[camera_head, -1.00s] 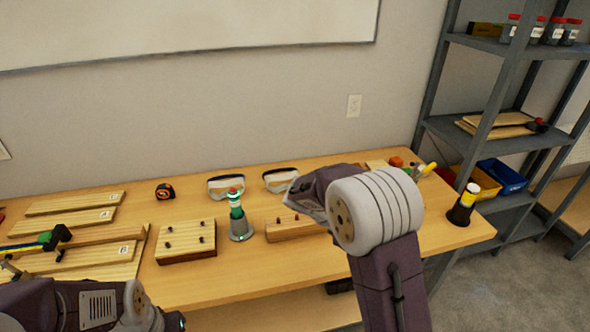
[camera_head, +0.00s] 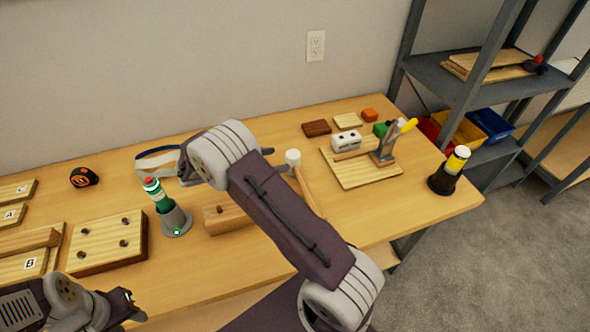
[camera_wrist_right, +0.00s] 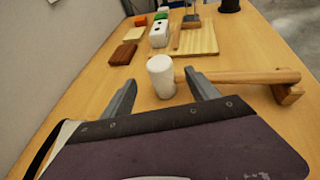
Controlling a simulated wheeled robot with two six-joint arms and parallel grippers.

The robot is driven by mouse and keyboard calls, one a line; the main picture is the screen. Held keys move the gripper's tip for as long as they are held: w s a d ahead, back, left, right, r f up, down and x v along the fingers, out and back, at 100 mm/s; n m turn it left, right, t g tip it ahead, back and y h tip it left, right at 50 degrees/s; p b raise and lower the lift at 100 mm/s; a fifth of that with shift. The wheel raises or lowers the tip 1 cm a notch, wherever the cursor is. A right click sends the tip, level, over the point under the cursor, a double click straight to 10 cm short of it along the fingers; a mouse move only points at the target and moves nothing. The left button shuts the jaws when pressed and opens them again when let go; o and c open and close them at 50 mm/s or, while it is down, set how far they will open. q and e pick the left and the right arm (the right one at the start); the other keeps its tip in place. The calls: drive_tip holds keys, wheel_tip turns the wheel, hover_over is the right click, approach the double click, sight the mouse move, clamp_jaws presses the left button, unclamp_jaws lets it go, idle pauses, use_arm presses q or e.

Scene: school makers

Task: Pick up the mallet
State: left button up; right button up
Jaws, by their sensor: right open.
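The mallet (camera_head: 293,157) has a white head and a pale wooden handle, and lies on the table to the right of my right forearm, which hides part of the handle. In the right wrist view the mallet's white head (camera_wrist_right: 161,72) shows between and just past the fingertips of my right gripper (camera_wrist_right: 160,84), which is open and empty. The handle runs right from the head to a small wooden piece (camera_wrist_right: 289,94); I cannot tell if they are joined. In the head view my right gripper is mostly hidden behind my arm. My left gripper (camera_head: 130,306) is at the lower left, its jaws unclear.
A wooden board (camera_head: 362,176) with a white block and a clamp-like tool lies beyond the mallet.

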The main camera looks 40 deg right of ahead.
sight(287, 159)
drive_tip(key=x, duration=0.3)
drive_tip(key=shift+w+f, duration=0.1)
drive_tip(key=shift+w, duration=0.05)
drive_tip(key=x, duration=0.5)
drive_tip(key=shift+d+f, duration=0.1)
drive_tip(key=shift+f, duration=0.05)
drive_tip(key=shift+c, duration=1)
clamp_jaws()
